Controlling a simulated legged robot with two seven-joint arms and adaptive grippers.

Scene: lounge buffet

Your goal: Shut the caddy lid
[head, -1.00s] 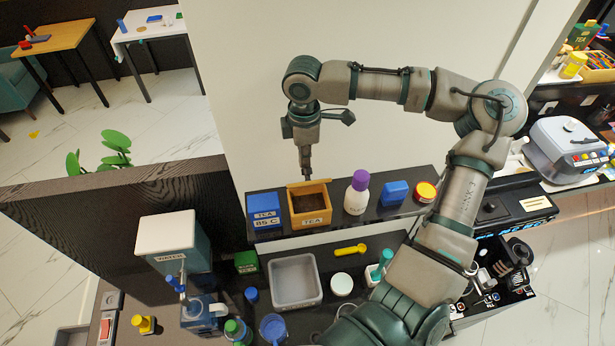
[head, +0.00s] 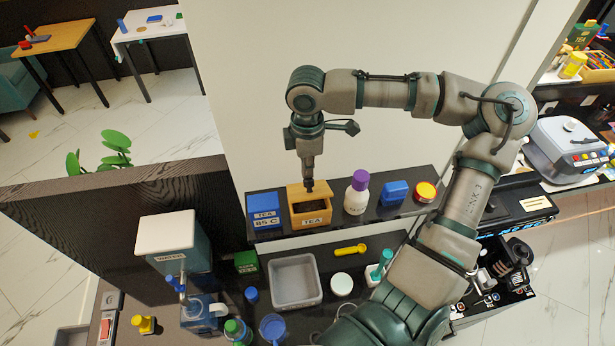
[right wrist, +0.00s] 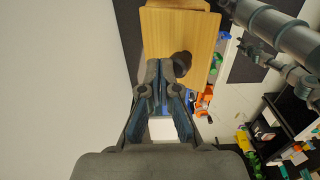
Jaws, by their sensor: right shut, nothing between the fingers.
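The caddy is a wooden box labelled TEA (head: 313,219) on the raised dark shelf in the head view. Its lid (head: 297,191) is tilted over the rear of the opening, and dark contents still show in front of it. The lid's wooden face (right wrist: 162,35), with a dark round knob, fills the upper middle of the right wrist view. My right gripper (head: 309,187) is shut and empty, pointing down at the lid. Its fingertips (right wrist: 159,65) overlap the lid beside the knob; contact cannot be told. My left gripper is not in view.
A pale wall rises behind. A grey tray (head: 294,281) lies on the lower counter.

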